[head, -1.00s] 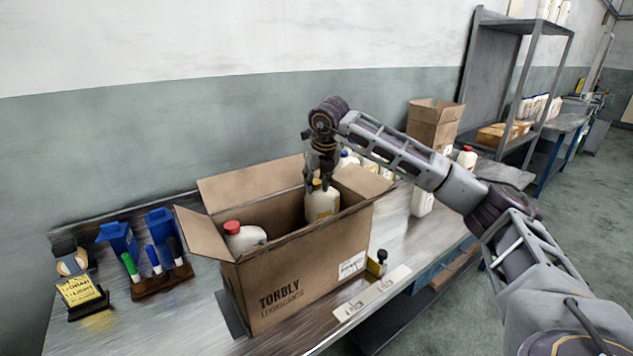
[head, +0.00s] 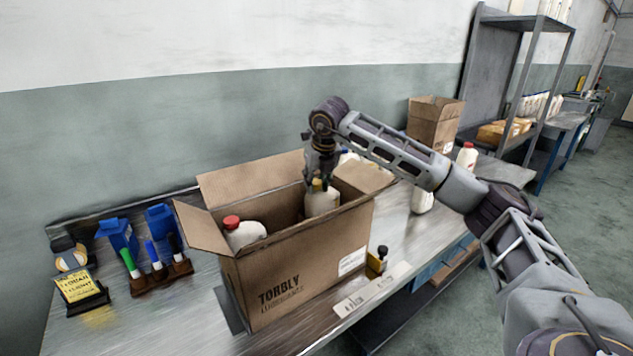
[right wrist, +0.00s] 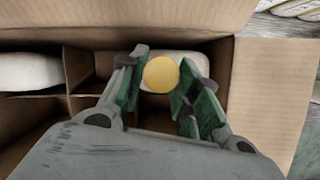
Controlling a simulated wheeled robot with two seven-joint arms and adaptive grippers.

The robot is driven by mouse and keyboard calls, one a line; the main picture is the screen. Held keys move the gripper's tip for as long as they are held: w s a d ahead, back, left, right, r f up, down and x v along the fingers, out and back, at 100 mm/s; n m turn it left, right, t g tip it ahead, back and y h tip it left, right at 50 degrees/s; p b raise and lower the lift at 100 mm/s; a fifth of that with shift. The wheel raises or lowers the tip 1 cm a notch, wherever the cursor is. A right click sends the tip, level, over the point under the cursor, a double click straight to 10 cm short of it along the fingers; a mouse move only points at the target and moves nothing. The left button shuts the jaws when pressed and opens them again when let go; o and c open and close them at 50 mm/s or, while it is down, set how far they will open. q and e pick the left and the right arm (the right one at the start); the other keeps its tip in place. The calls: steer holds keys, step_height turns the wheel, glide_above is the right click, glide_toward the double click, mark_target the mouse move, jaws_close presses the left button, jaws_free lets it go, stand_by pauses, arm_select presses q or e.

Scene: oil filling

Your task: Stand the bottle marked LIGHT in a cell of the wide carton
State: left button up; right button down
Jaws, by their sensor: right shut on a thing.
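The wide carton (head: 262,272) stands open on the bench, marked TORBLY; its cardboard dividers (right wrist: 88,112) show in the right wrist view. My right gripper (head: 321,182) reaches down into its right part and is shut on a white bottle with a yellow cap (head: 322,203). In the right wrist view the fingers are on both sides of the yellow cap (right wrist: 161,74). The bottle looks upright, its lower part hidden by the carton wall; I cannot read its label. A red-capped white bottle (head: 243,234) is in the carton's left part. My left gripper is out of view.
White bottles stand right of the carton, one with a red cap (head: 467,157). A smaller open carton (head: 435,125) is at the back. A small dark yellow-labelled bottle (head: 377,260) stands in front. Markers in a rack (head: 160,277) and a yellow sign (head: 80,289) are at left.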

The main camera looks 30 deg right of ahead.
steer(key=shift+f+b, duration=0.8)
steer(key=shift+f, duration=0.4)
stand_by(0.5)
steer(key=c, duration=1)
jaws_free()
steer(key=shift+o, duration=0.2)
steer(key=shift+f, duration=0.25)
steer(key=shift+r, duration=0.15)
steer(key=shift+r, duration=0.1)
step_height(320, 180, up, 27)
steer(key=p, duration=1.8)
steer(key=shift+r+p, duration=0.2)
steer(key=shift+p, duration=0.1)
steer(key=shift+s+f, duration=0.1)
